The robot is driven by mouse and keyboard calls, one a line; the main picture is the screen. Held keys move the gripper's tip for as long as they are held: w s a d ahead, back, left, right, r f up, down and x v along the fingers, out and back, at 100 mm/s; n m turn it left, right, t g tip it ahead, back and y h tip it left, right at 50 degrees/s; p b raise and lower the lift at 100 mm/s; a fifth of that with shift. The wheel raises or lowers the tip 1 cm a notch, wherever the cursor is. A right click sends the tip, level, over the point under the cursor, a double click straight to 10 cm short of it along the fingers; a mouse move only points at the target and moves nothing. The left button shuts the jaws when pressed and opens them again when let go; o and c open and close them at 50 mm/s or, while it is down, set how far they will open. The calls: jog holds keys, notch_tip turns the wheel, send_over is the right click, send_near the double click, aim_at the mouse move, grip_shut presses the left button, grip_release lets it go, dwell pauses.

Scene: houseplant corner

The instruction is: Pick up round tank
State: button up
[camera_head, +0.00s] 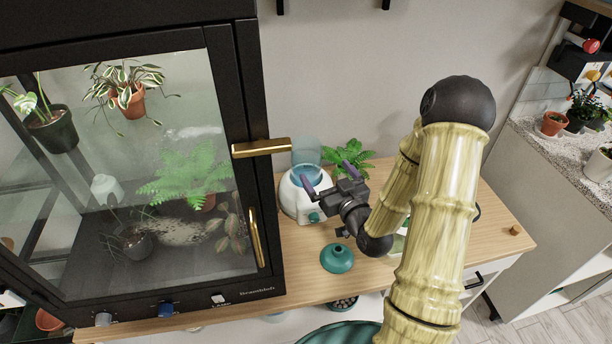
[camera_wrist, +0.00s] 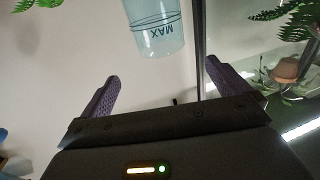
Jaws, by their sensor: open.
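A clear blue tank (camera_head: 306,150) with a round outline stands on or just behind a white rounded base (camera_head: 292,203) in the head view; I cannot tell how it is seated. In the wrist view the tank (camera_wrist: 156,32) shows upside down at the top, with a line and the word MAX on its wall. My gripper (camera_head: 329,177) has purple fingers spread apart and nothing between them. It is in front of the tank and to its right in the head view. In the wrist view the tank lies beyond the gap between the fingertips (camera_wrist: 160,82), apart from them.
A black glass-door plant cabinet (camera_head: 245,150) with brass handles stands close on the left. A green fern (camera_head: 345,155) is behind my gripper. A teal round piece with a knob (camera_head: 337,259) lies on the wooden counter (camera_head: 300,278) in front of the base.

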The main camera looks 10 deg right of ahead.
aim_at(314, 156)
jog(key=shift+f+b, duration=0.2)
jog(key=shift+b, duration=0.15)
jog(key=p+x, duration=0.1)
jog(key=x, duration=0.2)
jog(key=p+x, duration=0.1)
jog(key=x, duration=0.3)
jog(key=shift+r, duration=0.25)
jog(key=shift+w, duration=0.2)
jog(key=shift+w, duration=0.1)
jog(key=shift+f+p+x, duration=0.1)
jog(key=shift+p+x, duration=0.35)
jog(key=shift+x, duration=0.8)
jog(key=shift+f+p+x, duration=0.15)
jog(key=shift+p+x, duration=0.3)
jog(key=shift+x, duration=0.85)
jog(key=shift+a, duration=0.15)
jog(key=shift+c, duration=0.4)
jog(key=c, duration=1.4)
jog(key=shift+r, duration=0.1)
